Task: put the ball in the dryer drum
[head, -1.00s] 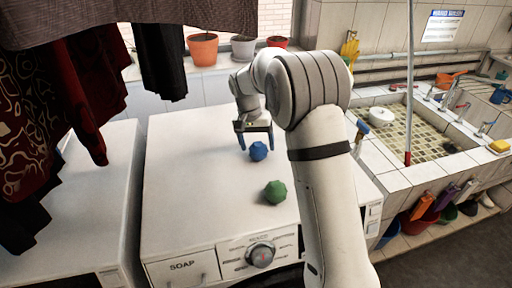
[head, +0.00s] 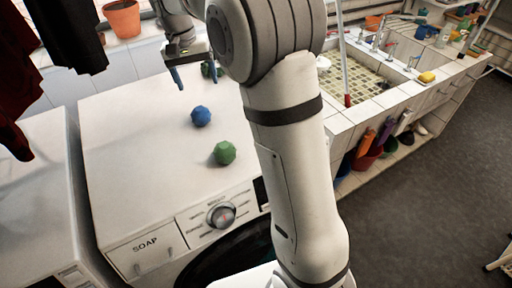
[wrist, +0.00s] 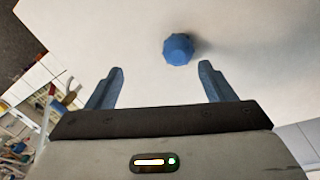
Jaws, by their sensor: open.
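A blue faceted ball (head: 201,116) and a green faceted ball (head: 224,152) rest on the white top of the machine (head: 140,150). The blue ball also shows in the wrist view (wrist: 178,49), just beyond my fingertips and between their lines. My gripper (head: 197,81) is open and empty, behind the blue ball and apart from it. Its two blue fingers show in the wrist view (wrist: 160,70). The round dark door (head: 235,260) on the machine's front is partly hidden by my arm; the drum inside cannot be made out.
Dark clothes (head: 65,35) hang at the upper left. A plant pot (head: 122,18) stands on the sill. The tiled sink (head: 372,90) is at the right. Open floor (head: 430,190) lies right of the machine.

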